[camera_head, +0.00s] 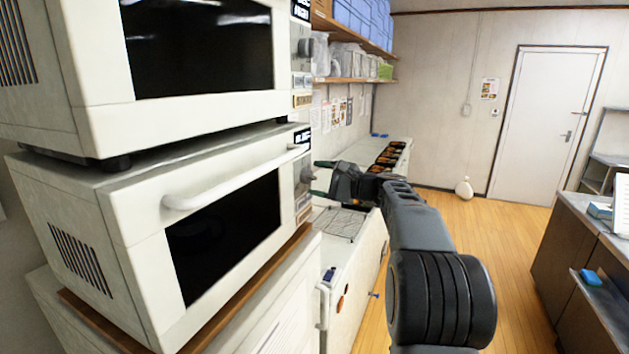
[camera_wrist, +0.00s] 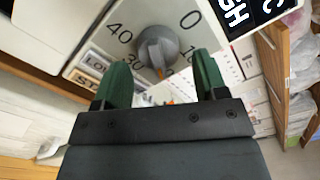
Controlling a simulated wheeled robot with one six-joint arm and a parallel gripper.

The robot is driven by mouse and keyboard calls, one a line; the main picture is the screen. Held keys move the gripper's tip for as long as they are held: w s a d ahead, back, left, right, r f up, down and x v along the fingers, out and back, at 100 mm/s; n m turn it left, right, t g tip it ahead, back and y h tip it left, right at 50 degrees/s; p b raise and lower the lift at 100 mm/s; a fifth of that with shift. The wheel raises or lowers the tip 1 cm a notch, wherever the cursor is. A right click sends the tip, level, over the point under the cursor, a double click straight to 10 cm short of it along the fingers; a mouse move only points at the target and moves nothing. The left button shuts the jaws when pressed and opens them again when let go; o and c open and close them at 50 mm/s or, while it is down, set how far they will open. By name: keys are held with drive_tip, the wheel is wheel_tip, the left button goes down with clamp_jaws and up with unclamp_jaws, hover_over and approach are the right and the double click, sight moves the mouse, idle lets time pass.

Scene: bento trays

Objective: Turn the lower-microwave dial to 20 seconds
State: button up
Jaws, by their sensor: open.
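The lower microwave (camera_head: 135,205) is a white box with a dark window and a white bar handle (camera_head: 235,180), at the left in the head view. Its dial (camera_head: 307,174) is a grey knob on the right-hand control panel. In the wrist view the dial (camera_wrist: 157,47) sits ahead of the fingertips, with marks 0, 10, 30 and 40 readable around it. My gripper (camera_wrist: 160,70) has two green fingers, open, one on each side of the dial's lower part. Whether they touch it I cannot tell. In the head view my gripper (camera_head: 318,178) is beside the panel.
An upper microwave (camera_head: 95,110) sits above the lower one. A white counter (camera_head: 345,250) with a wire rack and several dark trays runs behind my arm. A shelf (camera_head: 355,80) hangs above it. Wooden floor (camera_head: 490,230) is open at the right, before a white door (camera_head: 543,120).

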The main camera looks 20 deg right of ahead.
drive_tip(key=b+v, duration=0.2)
drive_tip(key=v, duration=1)
drive_tip(key=shift+s+b, duration=0.2)
drive_tip(key=shift+b, duration=0.15)
drive_tip(key=s+a+f+n+g+h, duration=0.1)
drive_tip(key=s+a+f+g+h, duration=0.15)
drive_tip(key=f, duration=0.65)
drive_tip(key=s+a+f+n+g+h, duration=0.1)
drive_tip(key=s+f+g+h, duration=0.2)
drive_tip(key=f, duration=0.6)
drive_tip(key=s+a+f+n+g+h, duration=0.1)
drive_tip(key=s+a+f+n+h, duration=0.2)
drive_tip(key=s+a+n, duration=0.3)
drive_tip(key=s+a+f+n+g+h, duration=0.2)
drive_tip(key=s+a+f+n+h, duration=0.2)
drive_tip(key=s+a+n, duration=0.3)
drive_tip(key=shift+s+a+f, duration=0.2)
drive_tip(key=shift+s+a, duration=0.65)
drive_tip(key=shift+a, duration=0.35)
